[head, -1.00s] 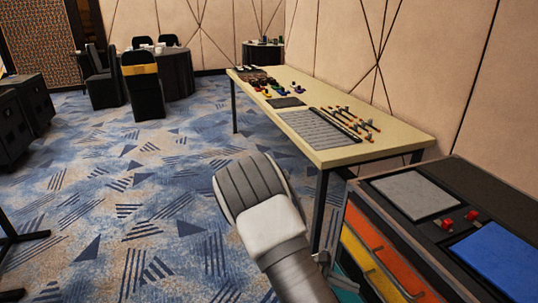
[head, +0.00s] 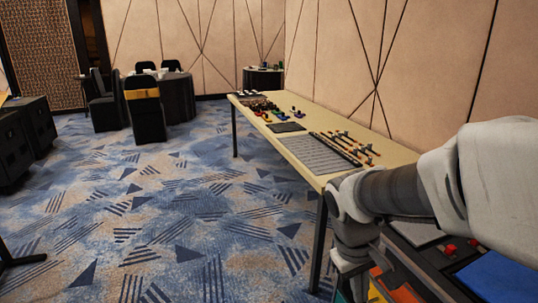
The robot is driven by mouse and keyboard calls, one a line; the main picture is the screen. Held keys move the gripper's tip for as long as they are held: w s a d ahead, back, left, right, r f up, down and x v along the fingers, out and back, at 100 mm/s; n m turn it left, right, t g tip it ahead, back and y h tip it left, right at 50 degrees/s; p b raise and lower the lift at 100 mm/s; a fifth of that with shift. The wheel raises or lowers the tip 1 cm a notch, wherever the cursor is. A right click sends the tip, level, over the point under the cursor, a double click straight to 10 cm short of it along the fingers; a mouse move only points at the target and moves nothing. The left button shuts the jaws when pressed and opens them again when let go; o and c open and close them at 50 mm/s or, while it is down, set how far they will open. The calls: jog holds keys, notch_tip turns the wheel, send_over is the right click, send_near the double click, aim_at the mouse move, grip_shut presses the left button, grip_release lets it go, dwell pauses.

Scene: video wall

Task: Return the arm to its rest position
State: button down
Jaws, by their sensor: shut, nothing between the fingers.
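My arm (head: 440,185) reaches in from the right edge in the head view, its pale upper part large and near. Its grey forearm runs left to a wrist joint beside the near end of the long table.
The long table (head: 310,175) carries a grey mat, small tools and coloured parts. Dark boxes (head: 22,140) stand left. Patterned carpet (head: 150,220) is clear in the middle.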

jog(key=s+a+r+m+t+y, duration=0.3)
jog(key=s+r+t, duration=0.2)
jog(key=s+r, duration=0.4)
notch_tip(320, 180, up, 17)
jog(key=p, duration=1.7)
jog(key=shift+w+d, duration=0.15)
